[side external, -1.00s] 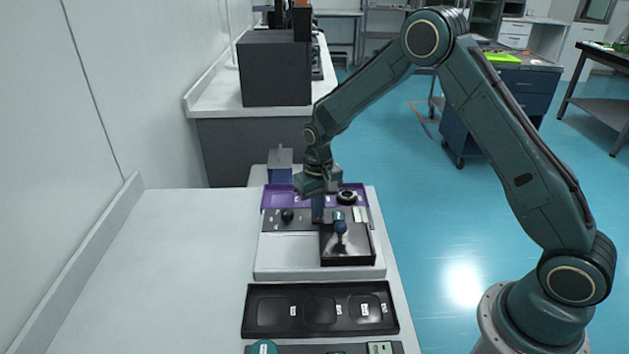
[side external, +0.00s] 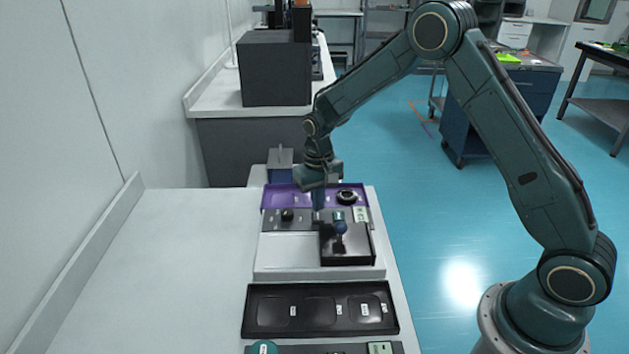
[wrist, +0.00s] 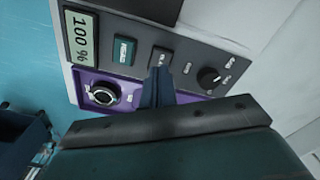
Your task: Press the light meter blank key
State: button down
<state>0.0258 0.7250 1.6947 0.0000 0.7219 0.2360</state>
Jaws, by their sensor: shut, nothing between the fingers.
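The light meter is a dark grey panel (side external: 273,223) across the table, and it also shows in the wrist view (wrist: 205,55). Its display (wrist: 81,39) reads 100 %. Beside the display are a teal key (wrist: 124,50) and a dark key (wrist: 160,58), then a black knob (wrist: 209,77). The small key labels are too blurred to read surely. My gripper (side external: 318,208) points down over the panel, and its shut, empty fingers (wrist: 158,75) overlap the dark key's edge in the wrist view. I cannot tell whether they touch it.
A purple tray (side external: 275,196) with a black ring (side external: 346,197) lies behind the panel. A black box (side external: 362,259) with a blue-topped post (side external: 340,228) stands in front of it. A black tray (side external: 258,328) lies nearer. The table's left side is clear.

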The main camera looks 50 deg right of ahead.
notch_tip(320, 180, up, 6)
jog(key=shift+f, duration=0.1)
dwell(0.8)
notch_tip(320, 180, up, 10)
jog(key=t, duration=0.1)
send_over(318, 216)
jog(key=s, duration=0.6)
jog(key=s+r+n+t, duration=0.1)
jog(key=s+r+t, duration=0.1)
jog(key=s+r, duration=0.55)
jog(key=s+a+r+n+t, duration=0.1)
jog(key=s+n+t, duration=0.1)
jog(key=s, duration=1.6)
jog(key=shift+t, duration=0.3)
